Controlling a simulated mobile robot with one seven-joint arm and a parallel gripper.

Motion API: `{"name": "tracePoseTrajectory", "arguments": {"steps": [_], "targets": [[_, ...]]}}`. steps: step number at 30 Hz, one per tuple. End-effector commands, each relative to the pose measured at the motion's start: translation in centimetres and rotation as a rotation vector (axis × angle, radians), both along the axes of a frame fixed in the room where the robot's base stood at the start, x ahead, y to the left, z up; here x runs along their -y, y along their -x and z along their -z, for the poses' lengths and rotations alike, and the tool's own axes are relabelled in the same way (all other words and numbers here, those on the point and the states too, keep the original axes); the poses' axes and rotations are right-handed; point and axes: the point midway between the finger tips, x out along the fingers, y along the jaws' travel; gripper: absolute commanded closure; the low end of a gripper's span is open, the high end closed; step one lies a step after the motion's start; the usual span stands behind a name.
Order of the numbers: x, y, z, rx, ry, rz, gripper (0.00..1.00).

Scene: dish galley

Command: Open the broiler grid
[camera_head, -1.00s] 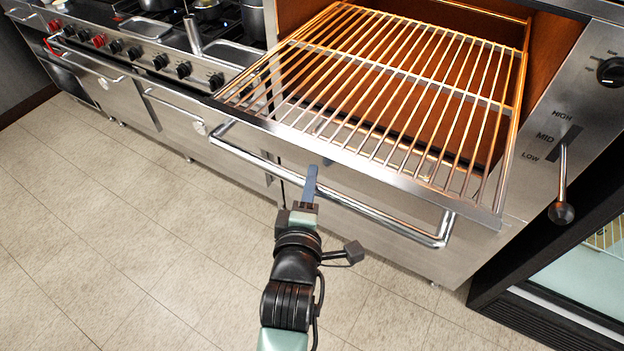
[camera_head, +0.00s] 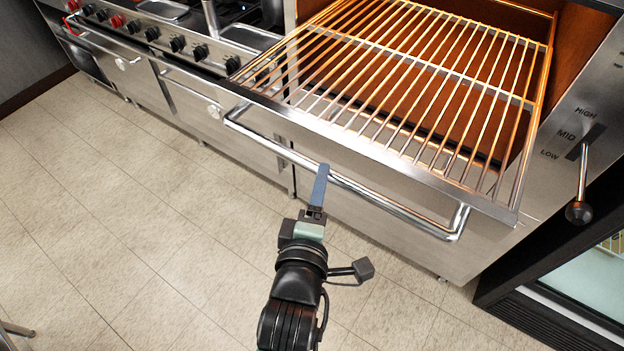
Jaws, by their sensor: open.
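The broiler grid (camera_head: 400,80) is a wire rack in a steel frame, lit orange. It sticks out of the broiler opening at the upper right, with a steel front plate (camera_head: 370,151). A bar handle (camera_head: 390,206) runs along its front. My gripper (camera_head: 320,182) is at the handle's middle, its fingers overlapping the bar in the picture. The fingers line up from this view, so the gap between them is hidden. I cannot tell whether they touch the bar or straddle it.
A lever (camera_head: 581,190) with a black knob sits on the panel at right, beside HIGH, MID and LOW marks. A range with several knobs (camera_head: 178,44) stands at left. A dark glass-fronted cabinet (camera_head: 560,290) is at lower right.

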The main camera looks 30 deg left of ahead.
Motion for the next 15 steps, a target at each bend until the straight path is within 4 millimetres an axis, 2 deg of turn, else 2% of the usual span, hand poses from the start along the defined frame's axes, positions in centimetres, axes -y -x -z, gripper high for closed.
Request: {"name": "tracePoseTrajectory", "arguments": {"steps": [1,6,15], "targets": [[0.3,1.1,0.1,-0.002,0.002,-0.002,0.41],[1.5,4.1,-0.5,-0.002,0.001,-0.001,0.41],[2.7,7.1,-1.4,0.002,0.001,0.0,0.41]]}}
